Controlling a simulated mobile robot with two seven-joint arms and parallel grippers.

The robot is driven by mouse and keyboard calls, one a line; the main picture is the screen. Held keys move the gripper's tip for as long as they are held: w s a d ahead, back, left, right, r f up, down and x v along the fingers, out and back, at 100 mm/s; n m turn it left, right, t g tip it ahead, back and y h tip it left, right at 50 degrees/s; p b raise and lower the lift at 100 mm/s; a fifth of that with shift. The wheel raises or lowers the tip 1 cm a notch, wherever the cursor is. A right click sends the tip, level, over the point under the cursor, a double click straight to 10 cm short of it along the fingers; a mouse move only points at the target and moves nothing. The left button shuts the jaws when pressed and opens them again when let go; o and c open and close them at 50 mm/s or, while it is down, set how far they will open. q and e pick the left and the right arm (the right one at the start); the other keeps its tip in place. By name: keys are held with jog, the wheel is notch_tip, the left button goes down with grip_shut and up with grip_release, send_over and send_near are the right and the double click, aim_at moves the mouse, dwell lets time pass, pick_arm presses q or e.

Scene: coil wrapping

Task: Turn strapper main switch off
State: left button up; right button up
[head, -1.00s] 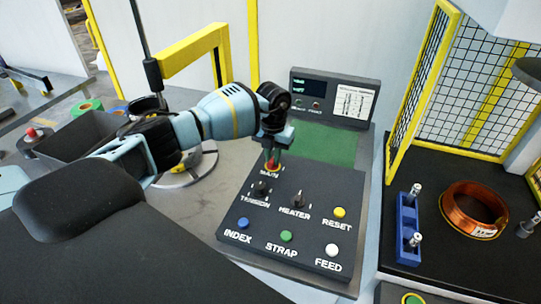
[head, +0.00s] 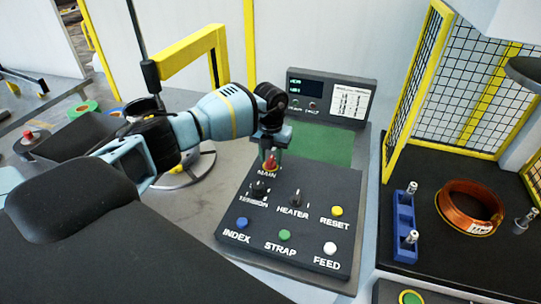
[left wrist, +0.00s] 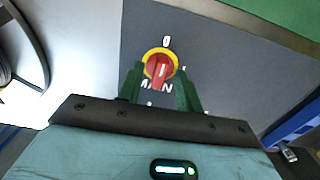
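The main switch (head: 269,163) is a red knob on a yellow ring, at the top of the dark control panel above the MAIN label. In the left wrist view, the knob (left wrist: 160,69) has its handle roughly upright, in line with the 0 mark above it; another mark is at its right. My left gripper (head: 272,153) is just over the switch. In the left wrist view, its green fingers (left wrist: 160,80) stand apart on either side of the knob, with gaps beside the handle. My right gripper is not in view.
The control panel (head: 316,243) also carries TENSION and HEATER knobs and several buttons. A small display unit (head: 327,96) stands behind it. At right are a blue post holder (head: 404,228), a copper coil (head: 470,207) and a yellow-framed mesh guard (head: 400,95).

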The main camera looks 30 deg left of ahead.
aim_at(270, 159)
pick_arm(q)
jog(key=shift+r, duration=3.9)
